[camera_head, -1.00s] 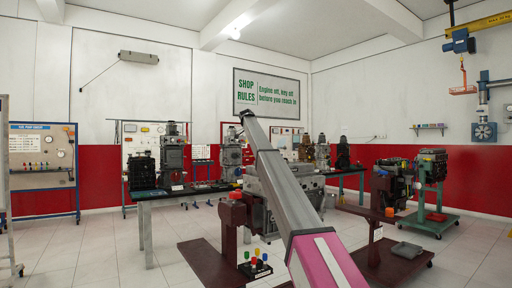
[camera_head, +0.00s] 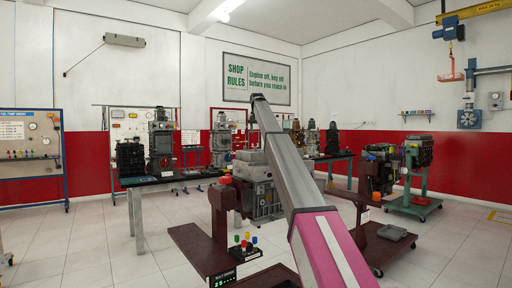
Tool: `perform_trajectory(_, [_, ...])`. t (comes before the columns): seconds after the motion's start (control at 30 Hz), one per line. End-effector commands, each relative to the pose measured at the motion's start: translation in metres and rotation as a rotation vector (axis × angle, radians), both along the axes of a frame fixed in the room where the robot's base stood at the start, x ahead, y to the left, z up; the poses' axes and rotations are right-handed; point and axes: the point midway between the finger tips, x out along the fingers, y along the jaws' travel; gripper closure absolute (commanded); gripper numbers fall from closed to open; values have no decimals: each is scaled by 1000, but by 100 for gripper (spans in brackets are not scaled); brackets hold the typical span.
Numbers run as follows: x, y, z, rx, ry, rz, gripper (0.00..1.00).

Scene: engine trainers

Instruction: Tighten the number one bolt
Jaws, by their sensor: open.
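The grey engine (camera_head: 262,200) sits on a dark red stand (camera_head: 223,205) in the middle of the head view, partly behind my arm. Single bolts on it are too small to tell apart, so I cannot pick out the number one bolt. A small display with green digits (camera_head: 223,280) shows at the bottom edge, with a box of coloured buttons (camera_head: 245,247) just above it. My arm rises from the lower right across the engine.
A long table (camera_head: 140,186) with several engine parts stands behind on the left. Another engine on a green wheeled stand (camera_head: 416,207) is at the right. A grey tray (camera_head: 392,232) lies low at right. Tiled floor is clear at the left front.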

Motion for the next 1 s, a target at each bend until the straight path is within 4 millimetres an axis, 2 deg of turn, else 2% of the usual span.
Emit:
perform_trajectory(0.2, [-11,-16,3,26,-94,434,54])
perform_trajectory(0.4, [-15,-22,7,26,-163,656,54])
perform_trajectory(0.67, [-12,-21,1,23,-181,705,54])
perform_trajectory(0.87, [-6,-16,-20,23,-179,704,54])
perform_trajectory(1.0, [2,-10,-43,23,-178,703,54])
